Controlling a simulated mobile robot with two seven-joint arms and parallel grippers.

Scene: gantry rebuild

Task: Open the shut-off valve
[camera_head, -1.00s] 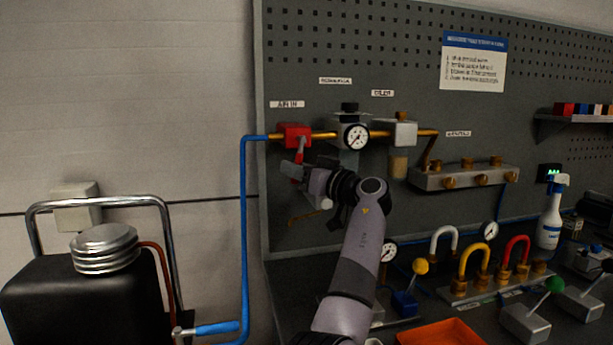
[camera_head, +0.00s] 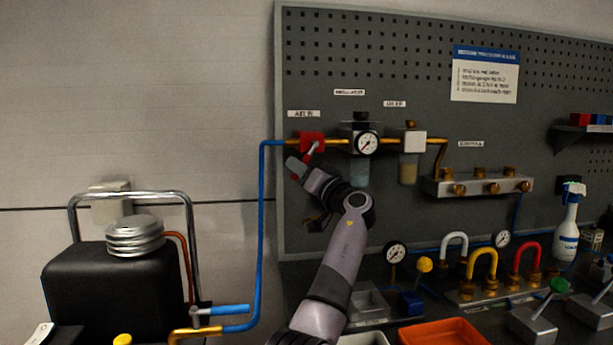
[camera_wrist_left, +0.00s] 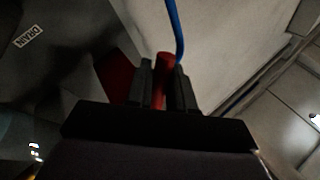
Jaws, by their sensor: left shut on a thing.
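The shut-off valve (camera_head: 312,139) is a red block on the pipe under the AIR IN label, at the upper left of the pegboard. Its lever (camera_head: 311,151) slants down to the left from the block. My left gripper (camera_head: 296,170) is at the lever's lower end, below and left of the valve body. In the left wrist view the red lever (camera_wrist_left: 163,68) stands between the two dark fingers of the left gripper (camera_wrist_left: 164,85), which are shut on it. The fingers hide part of the lever. My right gripper is in neither view.
A blue air hose (camera_head: 262,235) runs down just left of my arm. A gauge (camera_head: 366,143) and a filter bowl (camera_head: 409,170) sit right of the valve. An orange tray (camera_head: 445,333) and several coloured pipe loops fill the bench. A black tank (camera_head: 115,280) stands left.

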